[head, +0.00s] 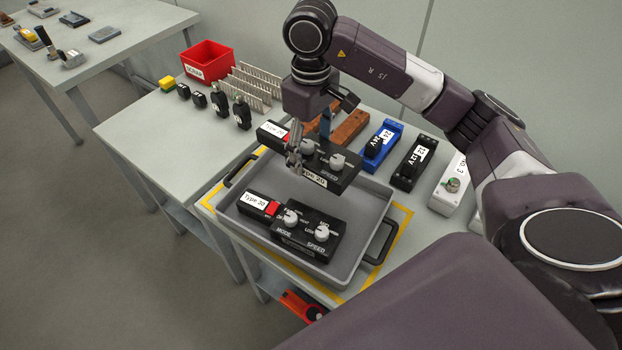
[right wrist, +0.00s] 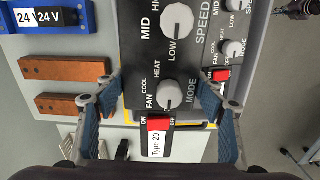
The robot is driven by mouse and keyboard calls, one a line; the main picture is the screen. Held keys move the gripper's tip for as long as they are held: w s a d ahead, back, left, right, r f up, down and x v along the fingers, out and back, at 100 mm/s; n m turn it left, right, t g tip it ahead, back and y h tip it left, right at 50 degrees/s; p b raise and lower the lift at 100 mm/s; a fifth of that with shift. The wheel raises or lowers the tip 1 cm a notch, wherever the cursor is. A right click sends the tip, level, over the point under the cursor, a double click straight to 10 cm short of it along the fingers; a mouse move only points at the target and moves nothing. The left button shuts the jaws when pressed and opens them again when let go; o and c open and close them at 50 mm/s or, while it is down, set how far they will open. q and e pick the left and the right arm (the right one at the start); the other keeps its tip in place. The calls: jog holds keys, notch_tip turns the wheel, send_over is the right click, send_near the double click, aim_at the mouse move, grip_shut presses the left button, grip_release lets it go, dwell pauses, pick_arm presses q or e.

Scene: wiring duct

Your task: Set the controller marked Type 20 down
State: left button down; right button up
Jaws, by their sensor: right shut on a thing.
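My right gripper (head: 296,148) is shut on a black controller (head: 345,172) with two white knobs and a red switch. Its label reads Type 20 in the right wrist view (right wrist: 150,65), where my gripper's fingers (right wrist: 162,88) clasp its two sides. It is over the back part of a grey tray (head: 364,213); I cannot tell whether its underside touches anything. A similar black controller (head: 305,240), whose label seems to read Type 30, lies in the front part of the tray. My left gripper is not in view.
The tray stands inside a yellow outline on the table. Behind it are brown blocks (head: 351,126), a blue 24 V unit (head: 380,145), a black 12 V unit (head: 413,162) and a white box (head: 449,184). A red bin (head: 207,60) stands at the back left.

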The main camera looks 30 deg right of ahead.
send_over(312, 188)
notch_tip(312, 188, down, 6)
jog(key=shift+r+p, duration=0.1)
jog(key=shift+p, duration=0.2)
jog(key=f, duration=0.3)
jog(key=shift+s+a+f, duration=0.1)
jog(key=shift+s+f, duration=0.05)
jog(key=shift+s, duration=0.05)
jog(key=c, duration=0.6)
jog(key=shift+s+f, duration=0.15)
jog(key=shift+f, duration=0.05)
jog(key=shift+c, duration=0.7)
jog(key=o, duration=1.6)
jog(key=shift+f, duration=0.1)
jog(key=shift+o, duration=0.6)
jog(key=shift+w+f, duration=0.1)
jog(key=shift+w, duration=0.25)
notch_tip(312, 188, up, 12)
jog(key=shift+r+b, duration=0.2)
jog(key=shift+b, duration=0.4)
jog(key=shift+r, duration=0.1)
